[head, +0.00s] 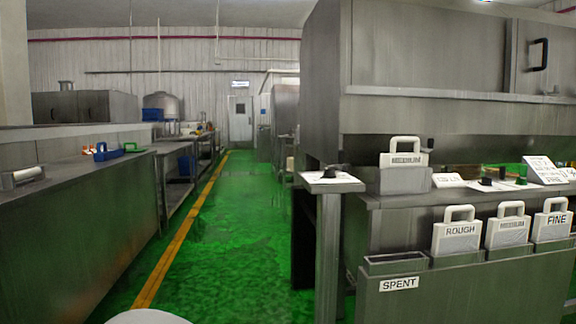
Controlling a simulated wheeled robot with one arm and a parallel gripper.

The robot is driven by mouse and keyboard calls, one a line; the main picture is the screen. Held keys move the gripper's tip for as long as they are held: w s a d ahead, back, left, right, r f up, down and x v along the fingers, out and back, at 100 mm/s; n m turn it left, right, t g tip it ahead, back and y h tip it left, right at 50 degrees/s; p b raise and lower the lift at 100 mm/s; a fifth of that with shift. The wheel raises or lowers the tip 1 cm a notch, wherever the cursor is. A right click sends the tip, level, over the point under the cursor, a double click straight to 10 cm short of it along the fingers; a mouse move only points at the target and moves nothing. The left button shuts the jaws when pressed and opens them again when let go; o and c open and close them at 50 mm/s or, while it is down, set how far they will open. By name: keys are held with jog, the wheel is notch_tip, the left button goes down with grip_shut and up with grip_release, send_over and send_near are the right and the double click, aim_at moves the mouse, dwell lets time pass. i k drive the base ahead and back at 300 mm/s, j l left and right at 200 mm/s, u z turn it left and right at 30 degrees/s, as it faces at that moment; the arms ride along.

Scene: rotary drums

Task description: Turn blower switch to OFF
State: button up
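No label that I can read as blower or OFF shows, so I cannot tell which control is the blower switch. A black knob (331,171) sits on a small pale plate on top of a grey post (328,240), right of centre in the head view. Two more small dark knobs, one (487,181) and another (521,180), sit on the steel bench at the right. Their settings are too small to read. My gripper is not in view.
A large steel machine (420,60) stands on the right. White-handled cartridges marked ROUGH (457,238), a blurred word (507,232) and FINE (552,226) stand before it, beside an empty slot labelled SPENT (399,284). A green aisle (225,220) is free; a steel counter (85,225) bounds it left.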

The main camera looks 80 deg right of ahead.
aim_at(523, 174)
jog(key=z, duration=2.3)
jog(key=l+z, duration=0.4)
jog(key=i+l+z, duration=0.1)
jog(key=z, duration=0.35)
jog(key=i+l+z, duration=0.15)
jog(key=l+z, duration=0.25)
jog(key=i+l+z, duration=0.1)
jog(key=z, duration=0.3)
jog(key=i, duration=0.05)
